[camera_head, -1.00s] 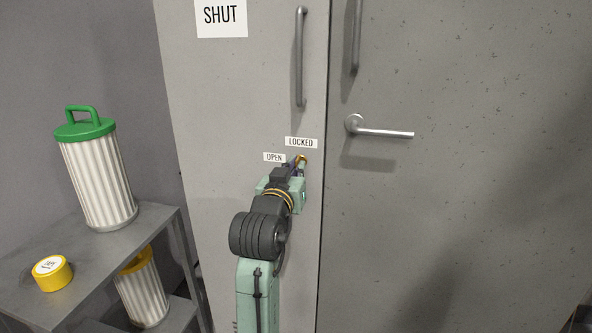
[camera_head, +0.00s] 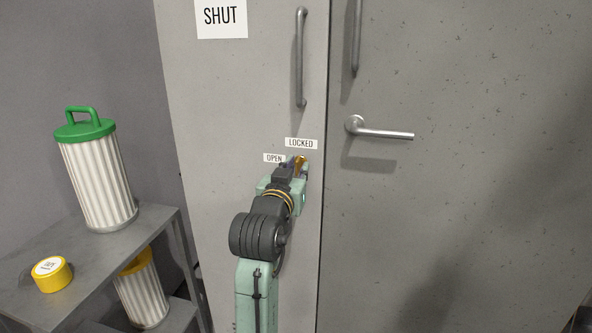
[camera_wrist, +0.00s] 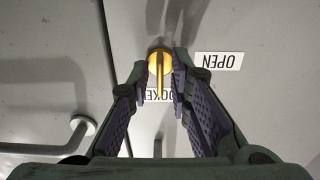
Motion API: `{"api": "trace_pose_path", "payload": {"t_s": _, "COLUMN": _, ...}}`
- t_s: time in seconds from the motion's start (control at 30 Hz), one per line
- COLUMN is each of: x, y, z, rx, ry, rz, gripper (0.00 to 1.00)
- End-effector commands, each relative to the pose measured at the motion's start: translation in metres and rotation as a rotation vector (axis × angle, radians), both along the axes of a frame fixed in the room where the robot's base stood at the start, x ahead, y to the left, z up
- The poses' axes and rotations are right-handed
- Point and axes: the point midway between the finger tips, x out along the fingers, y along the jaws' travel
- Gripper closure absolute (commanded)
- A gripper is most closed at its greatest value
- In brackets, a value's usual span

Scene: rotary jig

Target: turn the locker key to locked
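The gold key (camera_wrist: 160,75) sits in a round gold lock on the grey locker door (camera_head: 230,100). In the wrist view, which is upside down, its flat grip points from the lock toward the LOCKED label (camera_wrist: 150,97), partly covering it. The OPEN label (camera_wrist: 219,61) is off to the side. My gripper (camera_wrist: 161,80) is open, with one finger on each side of the key and a gap showing at both sides. In the head view the key (camera_head: 301,159) shows only partly behind my gripper (camera_head: 297,165), just below the LOCKED label (camera_head: 301,143).
A bar handle (camera_head: 301,58) is above the lock, and a lever handle (camera_head: 382,131) projects from the neighbouring door at right. Space before the right door is clear.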

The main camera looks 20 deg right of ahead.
Motion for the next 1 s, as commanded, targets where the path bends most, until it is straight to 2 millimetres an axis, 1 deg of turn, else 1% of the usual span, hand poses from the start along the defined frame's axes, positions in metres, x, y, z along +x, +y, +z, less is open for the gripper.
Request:
{"api": "trace_pose_path", "payload": {"t_s": 0.33, "x": -0.001, "y": 0.001, "z": 0.000, "rx": -0.001, "ry": 0.001, "rz": 0.000, "gripper": 0.75}}
{"api": "trace_pose_path", "payload": {"t_s": 0.47, "x": -0.008, "y": 0.007, "z": 0.001, "rx": -0.003, "ry": -0.001, "rz": 0.001, "gripper": 0.75}}
{"api": "trace_pose_path", "payload": {"t_s": 0.57, "x": -0.022, "y": 0.016, "z": 0.001, "rx": -0.003, "ry": -0.002, "rz": 0.002, "gripper": 0.75}}
{"api": "trace_pose_path", "payload": {"t_s": 0.8, "x": -0.066, "y": 0.045, "z": 0.001, "rx": -0.002, "ry": -0.003, "rz": 0.002, "gripper": 0.75}}
{"api": "trace_pose_path", "payload": {"t_s": 1.0, "x": -0.091, "y": 0.062, "z": 0.000, "rx": -0.002, "ry": -0.001, "rz": 0.001, "gripper": 0.75}}
